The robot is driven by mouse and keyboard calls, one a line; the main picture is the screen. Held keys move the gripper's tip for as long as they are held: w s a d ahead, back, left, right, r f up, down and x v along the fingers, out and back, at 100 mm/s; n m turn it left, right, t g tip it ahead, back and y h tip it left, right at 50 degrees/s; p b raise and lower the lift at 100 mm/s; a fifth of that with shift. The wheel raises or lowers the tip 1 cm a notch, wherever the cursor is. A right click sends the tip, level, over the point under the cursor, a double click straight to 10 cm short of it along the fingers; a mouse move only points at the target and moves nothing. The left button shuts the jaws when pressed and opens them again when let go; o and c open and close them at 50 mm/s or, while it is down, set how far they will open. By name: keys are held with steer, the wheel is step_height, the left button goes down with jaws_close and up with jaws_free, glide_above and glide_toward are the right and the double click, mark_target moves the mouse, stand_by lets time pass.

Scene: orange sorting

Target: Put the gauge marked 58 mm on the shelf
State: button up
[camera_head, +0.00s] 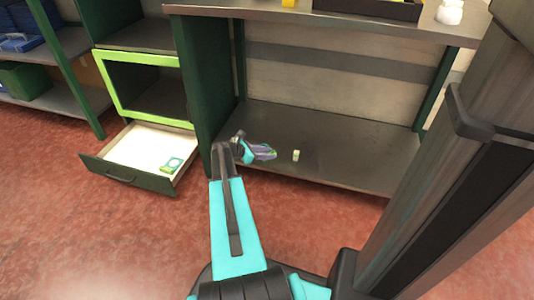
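No 58 mm marking is readable in this view. A green, frame-like piece (173,163) lies at the right end of the open drawer (113,177); I cannot tell whether it is a gauge. A small pale yellow and white block (296,155) stands on the lower shelf (350,155) under the workbench. My gripper (268,152) is over the front left of this shelf, to the left of the small block and apart from it. Its fingers are small and blurred here, so I cannot see whether they are open or hold something.
A green-framed open compartment (147,56) is above the drawer. A dark green cabinet side (203,85) stands between drawer and shelf. The bench top (300,13) carries a black tray (370,8) and a white bottle (450,12). Blue and green bins are at far left. The red floor is clear.

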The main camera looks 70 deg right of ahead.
steer(key=p+v, duration=0.4)
steer(key=v, duration=0.8)
steer(key=shift+a, duration=0.1)
stand_by(0.4)
